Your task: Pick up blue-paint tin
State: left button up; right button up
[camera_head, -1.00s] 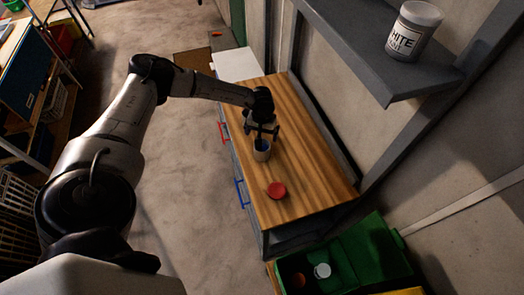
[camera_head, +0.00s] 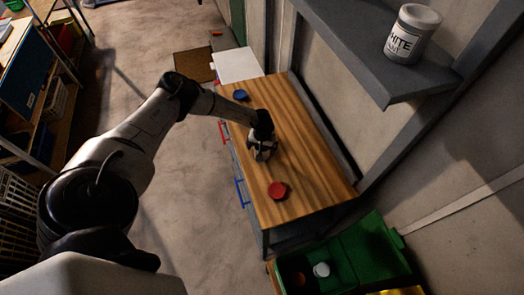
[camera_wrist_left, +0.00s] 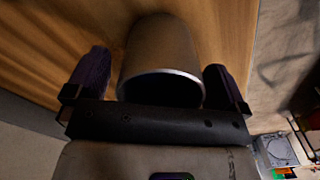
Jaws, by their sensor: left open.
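The blue-paint tin shows in the left wrist view as a dull grey-brown cylinder (camera_wrist_left: 160,50) with a pale rim, standing on the wooden bench. Its label and paint colour cannot be read there. My left gripper (camera_wrist_left: 158,82) is open, with one dark finger on each side of the tin; small gaps show between fingers and tin. In the head view my left gripper (camera_head: 262,151) is low over the bench and mostly hides the tin. My right gripper is not in view.
On the wooden bench (camera_head: 310,165) lie a red disc (camera_head: 277,190) in front and a blue disc (camera_head: 240,95) behind. A white-labelled tin (camera_head: 404,42) stands on the grey shelf (camera_head: 345,35) at upper right. A green crate (camera_head: 372,245) is below right.

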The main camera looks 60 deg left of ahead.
pick_arm(q)
jog(key=shift+f, duration=0.1)
jog(key=c, duration=1.1)
jog(key=shift+o, duration=0.2)
jog(key=shift+r, duration=0.2)
